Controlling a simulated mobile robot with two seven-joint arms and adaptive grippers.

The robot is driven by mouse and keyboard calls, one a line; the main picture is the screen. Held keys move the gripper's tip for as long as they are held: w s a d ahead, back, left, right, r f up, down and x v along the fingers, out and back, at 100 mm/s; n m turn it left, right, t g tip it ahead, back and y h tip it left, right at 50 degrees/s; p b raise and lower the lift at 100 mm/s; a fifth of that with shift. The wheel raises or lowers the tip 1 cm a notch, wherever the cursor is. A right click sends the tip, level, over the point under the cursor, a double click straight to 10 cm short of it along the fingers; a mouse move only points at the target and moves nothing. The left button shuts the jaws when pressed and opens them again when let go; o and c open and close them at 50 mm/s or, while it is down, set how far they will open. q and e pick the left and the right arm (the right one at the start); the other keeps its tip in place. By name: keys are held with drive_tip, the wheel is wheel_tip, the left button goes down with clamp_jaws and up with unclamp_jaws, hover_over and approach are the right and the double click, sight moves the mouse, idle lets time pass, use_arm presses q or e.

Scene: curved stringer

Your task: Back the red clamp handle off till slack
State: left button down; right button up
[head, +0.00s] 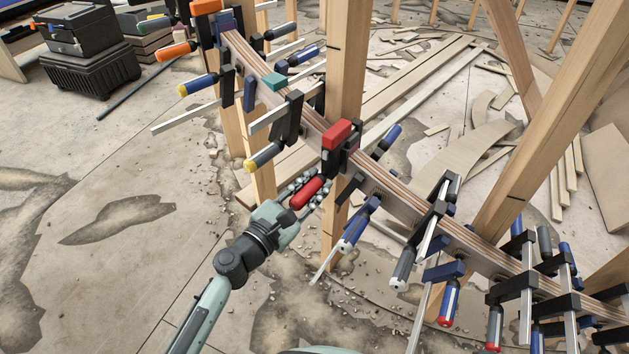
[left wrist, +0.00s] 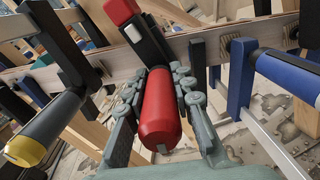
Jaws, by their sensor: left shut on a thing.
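The red clamp handle (head: 306,193) sits below the curved stringer, on a clamp with a red upper block (head: 337,134) that grips the laminated wood. My left gripper (head: 308,188) is shut on the red handle, with a finger on each side of it. In the left wrist view the red handle (left wrist: 161,110) lies between the two grey fingers of my left gripper (left wrist: 167,95), its rounded end toward the camera. The clamp's red block (left wrist: 122,10) and black body are just beyond the fingertips. The handle's far end is partly hidden by the fingers. My right gripper is not in view.
The laminated stringer (head: 382,184) runs diagonally on wooden posts. A yellow-tipped black handle (left wrist: 42,128) stands close left of my gripper, and a blue handle (left wrist: 290,78) close right. Several more clamps line the stringer. Black cases (head: 90,66) stand at the upper left. The floor at left is mostly clear.

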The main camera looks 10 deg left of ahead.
use_arm(q)
drive_tip(key=shift+n, duration=0.8)
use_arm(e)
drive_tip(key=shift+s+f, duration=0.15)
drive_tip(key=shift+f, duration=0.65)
use_arm(q)
drive_tip(key=c, duration=1.3)
unclamp_jaws()
